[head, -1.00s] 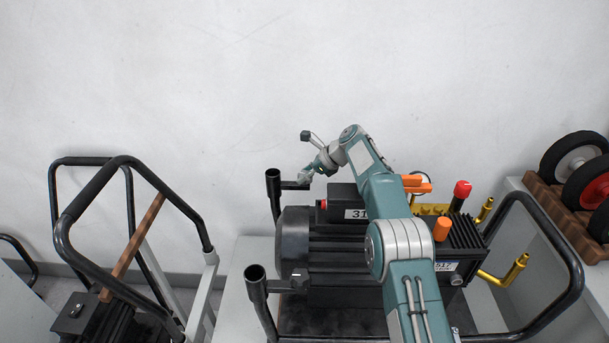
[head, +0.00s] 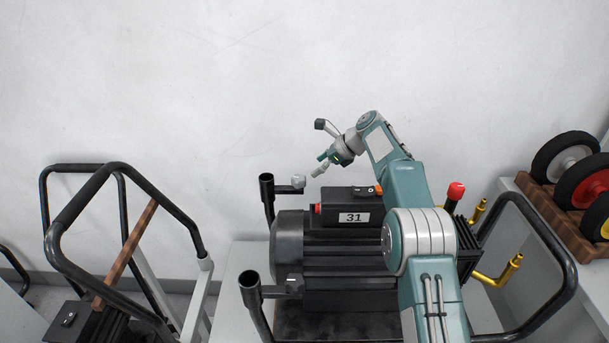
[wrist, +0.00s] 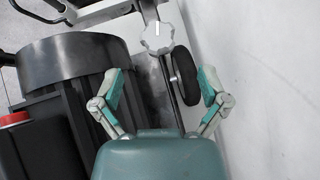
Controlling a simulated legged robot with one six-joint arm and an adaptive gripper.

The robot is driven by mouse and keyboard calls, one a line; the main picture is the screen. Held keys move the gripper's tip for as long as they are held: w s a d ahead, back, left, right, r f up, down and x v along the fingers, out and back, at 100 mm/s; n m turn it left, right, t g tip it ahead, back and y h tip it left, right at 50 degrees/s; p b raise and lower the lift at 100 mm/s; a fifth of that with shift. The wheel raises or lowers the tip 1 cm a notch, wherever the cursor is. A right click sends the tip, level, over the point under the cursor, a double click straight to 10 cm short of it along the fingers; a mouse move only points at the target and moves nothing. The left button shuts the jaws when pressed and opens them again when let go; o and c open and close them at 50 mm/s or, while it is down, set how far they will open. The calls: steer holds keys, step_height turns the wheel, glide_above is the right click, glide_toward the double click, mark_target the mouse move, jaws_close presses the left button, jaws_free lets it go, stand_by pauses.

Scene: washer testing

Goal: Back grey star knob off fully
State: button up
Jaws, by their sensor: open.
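The grey star knob (head: 298,182) sits at the end of a short black arm on the far upright post of the black machine.
The black ribbed motor (head: 330,250) and a box marked 31 (head: 345,208) with a red button stand below my arm. The white wall (head: 200,80) is close behind. A red-capped post (head: 455,192) and brass pipes (head: 497,270) are at right. A wheel (wrist: 185,75) shows below the knob.

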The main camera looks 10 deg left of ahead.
steer(key=v, duration=0.4)
